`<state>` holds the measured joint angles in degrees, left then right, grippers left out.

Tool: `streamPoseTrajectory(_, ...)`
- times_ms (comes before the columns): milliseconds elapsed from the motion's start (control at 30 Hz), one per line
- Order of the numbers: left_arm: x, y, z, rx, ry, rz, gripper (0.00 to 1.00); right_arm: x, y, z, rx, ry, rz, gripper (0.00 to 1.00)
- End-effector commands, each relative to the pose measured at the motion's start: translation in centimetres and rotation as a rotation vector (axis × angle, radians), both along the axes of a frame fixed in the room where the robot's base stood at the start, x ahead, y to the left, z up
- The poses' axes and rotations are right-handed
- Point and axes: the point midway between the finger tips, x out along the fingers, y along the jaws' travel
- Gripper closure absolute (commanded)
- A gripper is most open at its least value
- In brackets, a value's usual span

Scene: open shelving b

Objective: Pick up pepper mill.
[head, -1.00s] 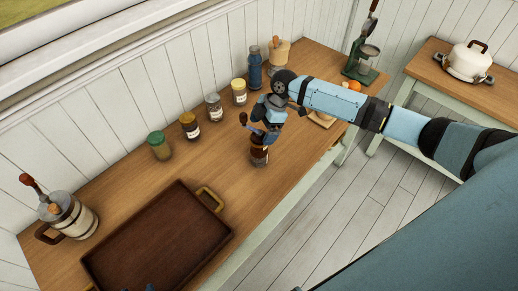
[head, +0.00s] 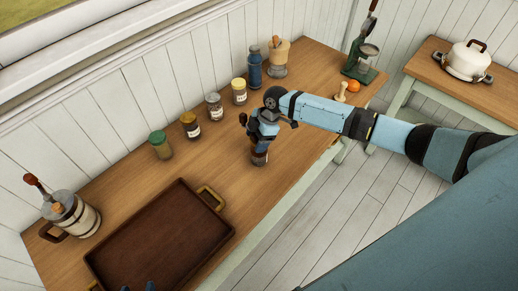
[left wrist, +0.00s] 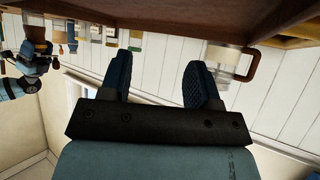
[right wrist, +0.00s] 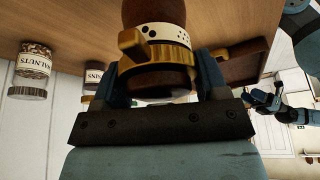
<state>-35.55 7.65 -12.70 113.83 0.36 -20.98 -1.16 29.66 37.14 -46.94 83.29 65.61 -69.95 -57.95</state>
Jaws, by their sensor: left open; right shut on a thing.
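The pepper mill (head: 260,158) stands on the wooden counter right of the tray, with only its dark brown lower part showing below my gripper. In the right wrist view the mill (right wrist: 155,80) has a dark brown body, a brass collar with a knob and a white dotted band. My right gripper (head: 260,143) is shut on the mill, one finger on each side in the right wrist view (right wrist: 160,85). My left gripper (left wrist: 160,80) is open and empty near the tray; only its tips (head: 137,288) show in the head view.
A dark tray (head: 203,243) with brass handles fills the front left. Several lidded jars (head: 190,127) line the wall, with a blue bottle (head: 255,72) and utensil crock (head: 278,60) behind. A banded jug (head: 78,216) stands far left.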

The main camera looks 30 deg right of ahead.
Motion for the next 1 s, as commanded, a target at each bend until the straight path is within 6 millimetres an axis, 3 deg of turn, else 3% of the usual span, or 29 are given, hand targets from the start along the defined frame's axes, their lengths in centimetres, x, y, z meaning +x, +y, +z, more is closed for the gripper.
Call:
streamPoseTrajectory(367,0.0,-0.1,0.0,-0.001,0.0,-0.001,0.44,0.1,0.0,0.4,0.001,-0.002,0.0,0.96)
streamPoseTrajectory(567,0.0,-0.1,-0.3,-0.002,0.0,-0.001,0.44,0.1,0.0,2.4,0.0,-0.005,0.002,0.96)
streamPoseTrajectory(1000,0.0,-0.5,-1.7,-0.008,0.004,-0.008,0.44,0.1,0.0,14.0,0.0,-0.007,0.001,0.97)
